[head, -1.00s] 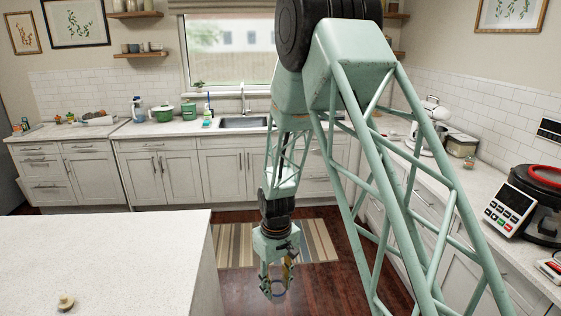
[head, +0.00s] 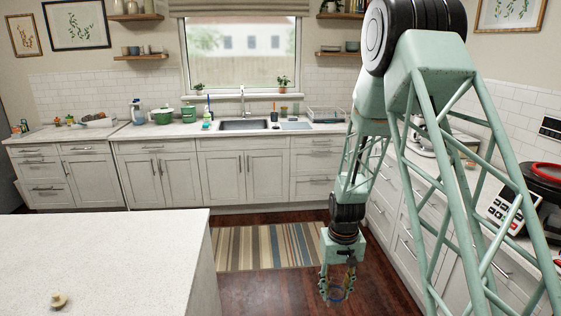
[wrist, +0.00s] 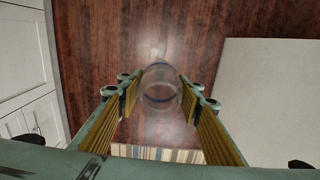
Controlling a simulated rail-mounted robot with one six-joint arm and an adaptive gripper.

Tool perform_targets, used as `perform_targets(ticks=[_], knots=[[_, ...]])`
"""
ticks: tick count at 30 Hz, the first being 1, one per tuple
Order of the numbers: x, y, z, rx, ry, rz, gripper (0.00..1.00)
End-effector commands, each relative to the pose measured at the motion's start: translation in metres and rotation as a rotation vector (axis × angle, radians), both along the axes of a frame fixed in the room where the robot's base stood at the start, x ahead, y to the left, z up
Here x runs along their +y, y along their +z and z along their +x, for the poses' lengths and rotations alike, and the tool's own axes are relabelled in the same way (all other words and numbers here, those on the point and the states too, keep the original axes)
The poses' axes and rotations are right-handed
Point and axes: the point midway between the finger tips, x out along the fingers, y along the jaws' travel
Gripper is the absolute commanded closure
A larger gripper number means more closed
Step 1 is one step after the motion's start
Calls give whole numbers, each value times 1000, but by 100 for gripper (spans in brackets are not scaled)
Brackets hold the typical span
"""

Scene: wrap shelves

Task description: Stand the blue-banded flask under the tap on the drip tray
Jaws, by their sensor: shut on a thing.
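My gripper (head: 338,286) is shut on the blue-banded flask (wrist: 160,88), a clear vessel with a blue ring. It hangs over the wooden floor, beyond and to the right of the island. In the wrist view the flask sits between the yellow-padded fingers (wrist: 158,97); in the head view the fingers partly hide it. A tap (head: 242,98) rises behind the sink (head: 243,126) at the back counter. I cannot make out a drip tray in these frames.
A white-topped island (head: 120,255) stands at left front, with a small beige knob-like object (head: 59,300) on it. Cabinets line the back and right. A black appliance with a red rim (head: 543,175) is on the right counter. A striped rug (head: 265,247) lies on the open floor.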

Motion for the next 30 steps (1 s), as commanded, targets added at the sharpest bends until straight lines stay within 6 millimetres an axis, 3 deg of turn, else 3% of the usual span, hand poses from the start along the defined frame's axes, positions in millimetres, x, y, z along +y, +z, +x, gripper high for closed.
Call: perform_targets(ticks=[3,9,30], knots=[[-15,-5,-1,0,-39,0,78],[-27,-7,-2,-1,-71,0,78],[-28,-7,-2,-1,-74,0,78]])
